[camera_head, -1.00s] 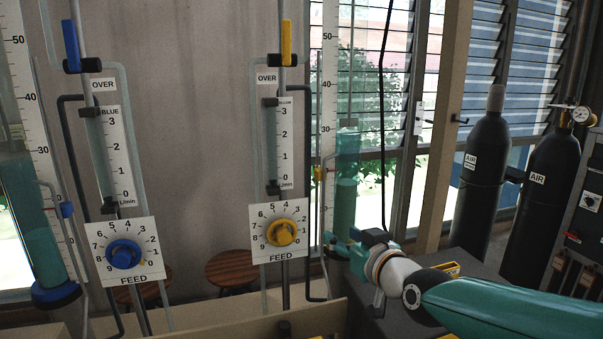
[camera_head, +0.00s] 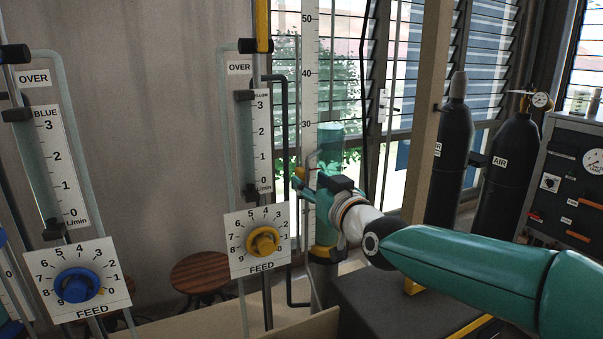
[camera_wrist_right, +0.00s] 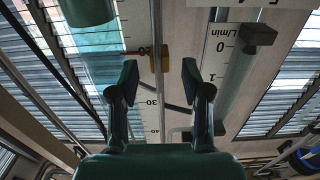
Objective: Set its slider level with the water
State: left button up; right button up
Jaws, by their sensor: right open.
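A clear column (camera_head: 328,150) holding teal water stands beside a tall white ruler (camera_head: 308,85) in the head view. The water's top shows near the 30 mark. A small yellow slider (camera_head: 299,173) is on a rod by the ruler, lower than that top. In the right wrist view the slider (camera_wrist_right: 160,58) has a red pointer (camera_wrist_right: 136,51) reaching toward the teal column (camera_wrist_right: 85,12). My right gripper (camera_head: 305,184) is open at the slider's height. The slider lies between and just beyond its fingertips (camera_wrist_right: 160,74); I cannot tell whether they touch. My left gripper is out of view.
A FEED dial with a yellow knob (camera_head: 263,242) and a flow tube (camera_head: 258,140) stand left of my right gripper. A blue-knob dial (camera_head: 76,285) is farther left. Stools (camera_head: 200,273), gas cylinders (camera_head: 455,165) and a control panel (camera_head: 570,190) stand farther back.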

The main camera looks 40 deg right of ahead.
aim_at(306, 178)
jog(key=p+x, duration=0.1)
jog(key=x, duration=0.1)
jog(key=shift+w+d+r, duration=0.1)
jog(key=shift+w+r, duration=0.05)
jog(key=shift+w, duration=0.1)
jog(key=shift+s+b, duration=0.1)
jog(key=shift+b, duration=0.2)
jog(key=shift+x, duration=0.85)
grip_shut()
